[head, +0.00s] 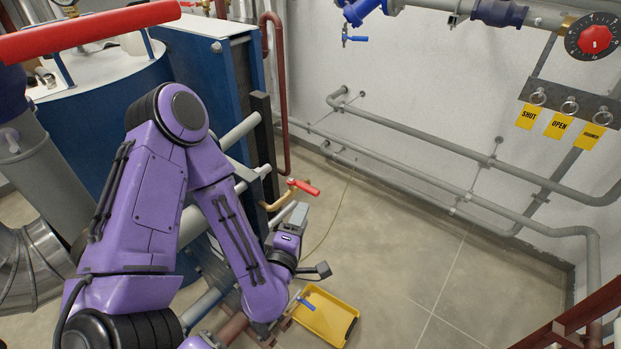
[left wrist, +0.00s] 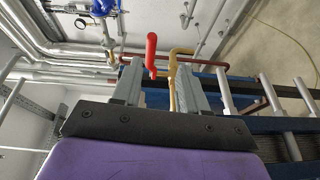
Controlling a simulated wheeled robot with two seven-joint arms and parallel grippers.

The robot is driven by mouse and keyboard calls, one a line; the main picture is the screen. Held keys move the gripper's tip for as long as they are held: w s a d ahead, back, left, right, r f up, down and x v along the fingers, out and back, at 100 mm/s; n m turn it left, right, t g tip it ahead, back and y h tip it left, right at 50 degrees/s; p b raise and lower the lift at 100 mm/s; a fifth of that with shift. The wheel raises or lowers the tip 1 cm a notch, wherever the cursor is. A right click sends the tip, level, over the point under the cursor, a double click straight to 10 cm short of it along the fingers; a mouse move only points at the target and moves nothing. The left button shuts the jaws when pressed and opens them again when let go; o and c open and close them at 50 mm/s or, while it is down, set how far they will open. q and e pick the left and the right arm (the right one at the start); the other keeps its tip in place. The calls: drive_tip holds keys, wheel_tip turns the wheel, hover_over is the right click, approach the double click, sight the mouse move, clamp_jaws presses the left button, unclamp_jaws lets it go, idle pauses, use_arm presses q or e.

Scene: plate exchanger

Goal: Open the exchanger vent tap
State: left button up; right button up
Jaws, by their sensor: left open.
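The vent tap has a red lever (head: 303,186) on a brass pipe (head: 270,204) that comes off the side of the blue exchanger (head: 205,70). In the left wrist view the red lever (left wrist: 151,55) shows end-on between my fingers' lines, with the brass pipe (left wrist: 173,85) to its right. My left gripper (head: 299,211) is just below the lever in the head view. Its two grey fingers (left wrist: 160,75) are apart with nothing seen held. Whether a finger touches the lever or pipe cannot be told. My right gripper is not in view.
Another blue-handled tap (head: 354,38) hangs from the wall piping. Yellow tags (head: 560,125) hang at the right. A large red handle (head: 90,32) crosses the top left.

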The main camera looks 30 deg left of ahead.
sight(308, 193)
use_arm(q)
drive_tip(key=w, duration=0.1)
drive_tip(key=w+a, duration=0.1)
drive_tip(key=w+r+n, duration=0.1)
drive_tip(key=shift+a, duration=0.25)
drive_tip(key=shift+w+a+r+p, duration=0.2)
drive_tip(key=shift+w+p, duration=0.15)
drive_tip(key=shift+w, duration=0.15)
drive_tip(key=shift+w+a+r+p, duration=0.1)
drive_tip(key=shift+w+r+p, duration=0.1)
drive_tip(key=shift+w+p, duration=0.25)
drive_tip(key=p+x, duration=0.1)
drive_tip(key=x, duration=0.3)
drive_tip(key=shift+w+a+f, duration=0.15)
drive_tip(key=shift+w+f, duration=0.05)
drive_tip(key=shift+w, duration=0.15)
drive_tip(key=shift+w+f, duration=0.1)
drive_tip(key=shift+w, duration=0.4)
clamp_jaws()
